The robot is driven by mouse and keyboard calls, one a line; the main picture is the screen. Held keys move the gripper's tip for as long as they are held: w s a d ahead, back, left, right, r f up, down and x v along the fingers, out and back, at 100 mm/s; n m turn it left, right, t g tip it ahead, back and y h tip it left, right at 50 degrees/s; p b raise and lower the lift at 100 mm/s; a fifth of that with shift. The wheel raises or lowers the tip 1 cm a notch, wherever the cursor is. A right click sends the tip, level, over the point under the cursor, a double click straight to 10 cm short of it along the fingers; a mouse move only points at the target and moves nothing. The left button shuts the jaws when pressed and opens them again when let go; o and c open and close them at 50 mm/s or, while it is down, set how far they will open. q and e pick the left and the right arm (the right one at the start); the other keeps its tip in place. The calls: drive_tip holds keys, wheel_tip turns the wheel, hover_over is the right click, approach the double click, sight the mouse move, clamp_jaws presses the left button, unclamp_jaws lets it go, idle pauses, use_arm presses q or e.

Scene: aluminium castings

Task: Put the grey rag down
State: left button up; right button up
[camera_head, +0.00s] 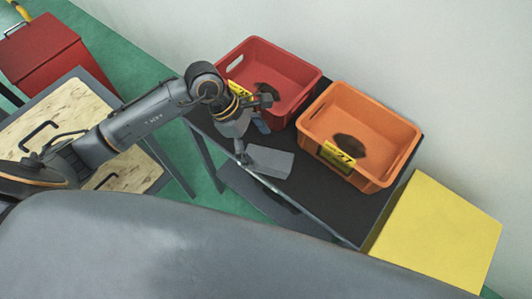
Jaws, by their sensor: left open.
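The grey rag (271,162) lies flat as a light grey rectangle at the front edge of the black table, below the red crate. My left gripper (255,128) is open above the table, just up and left of the rag. One of its fingers reaches down beside the rag's left end; I cannot tell whether it touches. The jaws show no rag between them. My right gripper is not in view.
The black table (327,208) carries a red crate (297,98) and an orange crate (390,151), each with a dark brown item inside and a yellow label. A yellow box (437,235) stands right; a wood-topped bench (75,112) stands left.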

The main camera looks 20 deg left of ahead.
use_arm(q)
drive_tip(key=v, duration=0.6)
idle(0.4)
